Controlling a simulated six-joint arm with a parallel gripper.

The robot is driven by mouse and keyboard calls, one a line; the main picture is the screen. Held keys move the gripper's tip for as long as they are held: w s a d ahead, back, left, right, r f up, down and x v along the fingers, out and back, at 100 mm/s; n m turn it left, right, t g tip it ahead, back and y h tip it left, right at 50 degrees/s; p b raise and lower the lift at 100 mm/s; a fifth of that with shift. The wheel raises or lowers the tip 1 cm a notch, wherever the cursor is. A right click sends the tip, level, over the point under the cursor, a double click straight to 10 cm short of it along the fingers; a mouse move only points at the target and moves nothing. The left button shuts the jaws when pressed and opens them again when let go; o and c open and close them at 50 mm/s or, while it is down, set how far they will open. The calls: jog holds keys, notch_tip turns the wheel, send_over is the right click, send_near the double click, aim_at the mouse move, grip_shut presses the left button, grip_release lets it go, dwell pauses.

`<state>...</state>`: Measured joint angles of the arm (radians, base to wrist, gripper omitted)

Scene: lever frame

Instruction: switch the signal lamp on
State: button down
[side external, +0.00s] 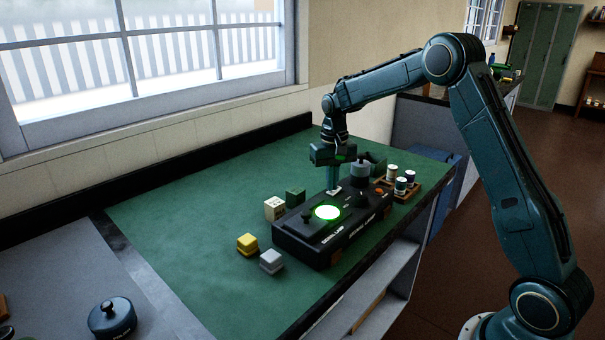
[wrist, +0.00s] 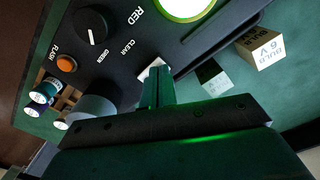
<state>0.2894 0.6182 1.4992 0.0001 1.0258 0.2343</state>
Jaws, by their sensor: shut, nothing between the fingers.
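The signal lamp (side external: 327,212) glows bright white with a green rim on top of a black control box (side external: 300,246); its edge also shows in the wrist view (wrist: 185,6). My gripper (side external: 333,186) points down, shut and empty, over the back of the box. Its fingertips (wrist: 156,88) are right at a small white switch (wrist: 152,67); I cannot tell whether they touch it. The box also carries a black knob (wrist: 91,26) with a white pointer line and an orange button (wrist: 66,64) marked FLASH. A small black knob (side external: 307,217) stands left of the lamp.
A yellow block (side external: 247,244) and a grey block (side external: 271,262) lie in front of the box. A cream block (side external: 274,208) and a green block (side external: 295,197) stand left of it. The mat's left is clear.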

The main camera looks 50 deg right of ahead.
aim_at(332, 193)
jog(key=shift+r, duration=3.15)
jog(key=s+a+r+n+t, duration=0.2)
jog(key=s+a+r, duration=0.35)
jog(key=s, duration=0.25)
jog(key=s+a+r+n+t, duration=0.1)
jog(key=s+a+r, duration=0.45)
jog(key=s, duration=0.25)
jog(key=s+a+f+n+t, duration=0.1)
jog(key=s+a, duration=0.1)
jog(key=s, duration=0.6)
jog(key=s+a+f+n+t, duration=0.1)
jog(key=s+f+n, duration=0.1)
jog(key=s, duration=0.6)
jog(key=shift+a+f+t, duration=0.15)
jog(key=shift+a+t, duration=0.15)
jog(key=shift+a, duration=0.1)
jog(key=shift+w, duration=0.1)
